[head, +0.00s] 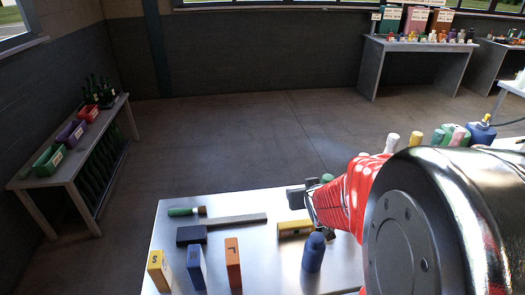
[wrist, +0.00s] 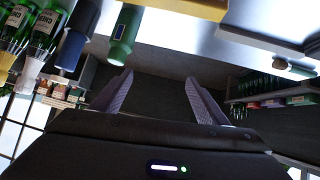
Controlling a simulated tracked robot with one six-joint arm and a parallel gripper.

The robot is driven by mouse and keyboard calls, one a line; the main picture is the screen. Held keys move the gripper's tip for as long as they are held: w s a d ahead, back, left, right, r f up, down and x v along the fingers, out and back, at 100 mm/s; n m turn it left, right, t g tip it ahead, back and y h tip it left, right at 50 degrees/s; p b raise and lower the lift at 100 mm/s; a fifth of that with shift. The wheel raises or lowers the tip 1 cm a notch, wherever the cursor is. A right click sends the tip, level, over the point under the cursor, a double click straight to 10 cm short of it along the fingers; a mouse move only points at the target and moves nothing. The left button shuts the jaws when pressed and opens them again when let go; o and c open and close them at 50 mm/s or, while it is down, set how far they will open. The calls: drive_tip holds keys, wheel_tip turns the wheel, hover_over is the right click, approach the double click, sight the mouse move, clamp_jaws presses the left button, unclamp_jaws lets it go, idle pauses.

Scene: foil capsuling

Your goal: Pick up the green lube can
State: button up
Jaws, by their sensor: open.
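The green lube can (wrist: 124,32) shows in the wrist view, upper left, a green cylinder with a dark label and a narrower end toward my left finger. My gripper (wrist: 160,82) is open, with nothing between its fingers. The can is beside the left fingertip, not between the fingers; I cannot tell whether they touch. In the head view my gripper (head: 304,196) is over the far edge of the steel table (head: 175,238). A small green top (head: 327,178) shows just right of it, likely the same can, mostly hidden by my arm.
Upright blocks stand in front. Green labelled bottles (wrist: 42,32) are left in the wrist view.

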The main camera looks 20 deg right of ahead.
drive_tip(key=s+d+f+m+t+h, duration=0.1)
drive_tip(key=d+f+t, duration=0.1)
drive_tip(key=d+f, duration=0.5)
drive_tip(key=shift+d+f+m+t, duration=0.35)
drive_tip(key=shift+d+m+t, duration=0.05)
drive_tip(key=shift+d, duration=1.5)
